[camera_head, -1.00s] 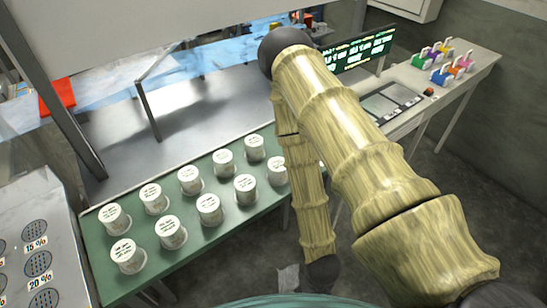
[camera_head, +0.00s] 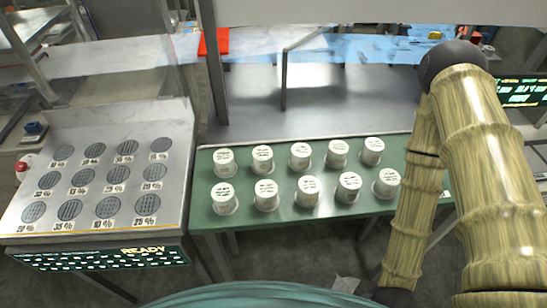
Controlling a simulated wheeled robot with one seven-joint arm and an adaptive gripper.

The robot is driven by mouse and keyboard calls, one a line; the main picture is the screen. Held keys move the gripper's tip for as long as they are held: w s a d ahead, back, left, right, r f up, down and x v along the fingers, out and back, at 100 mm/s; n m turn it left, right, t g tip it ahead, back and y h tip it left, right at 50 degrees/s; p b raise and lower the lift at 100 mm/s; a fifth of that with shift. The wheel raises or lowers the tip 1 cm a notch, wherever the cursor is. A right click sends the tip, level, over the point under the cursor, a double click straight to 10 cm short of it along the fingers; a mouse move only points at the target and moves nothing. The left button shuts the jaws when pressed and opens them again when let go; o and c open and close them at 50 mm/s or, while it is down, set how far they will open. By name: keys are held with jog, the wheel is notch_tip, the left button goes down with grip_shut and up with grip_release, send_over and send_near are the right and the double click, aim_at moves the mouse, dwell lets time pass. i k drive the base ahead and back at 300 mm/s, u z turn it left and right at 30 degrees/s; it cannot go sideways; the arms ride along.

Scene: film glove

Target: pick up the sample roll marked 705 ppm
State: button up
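Several white cylindrical sample rolls stand upright in two rows on a green mat (camera_head: 330,217). The back row runs from a roll at the left (camera_head: 224,163) to one at the right (camera_head: 372,151). The front row runs from a roll at the left (camera_head: 224,198) to one at the right (camera_head: 386,183). Each has dark print on its top, too small to read, so I cannot tell which is marked 705 ppm. My arm, with a bamboo-like look, rises at the right, beside the mat's right end. My gripper is not in view.
A metal post (camera_head: 212,62) and a thin frame rise behind the mat.

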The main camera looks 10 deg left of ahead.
aim_at(262, 155)
jog(key=z, duration=0.6)
jog(key=k, duration=1.1)
jog(key=u, duration=1.55)
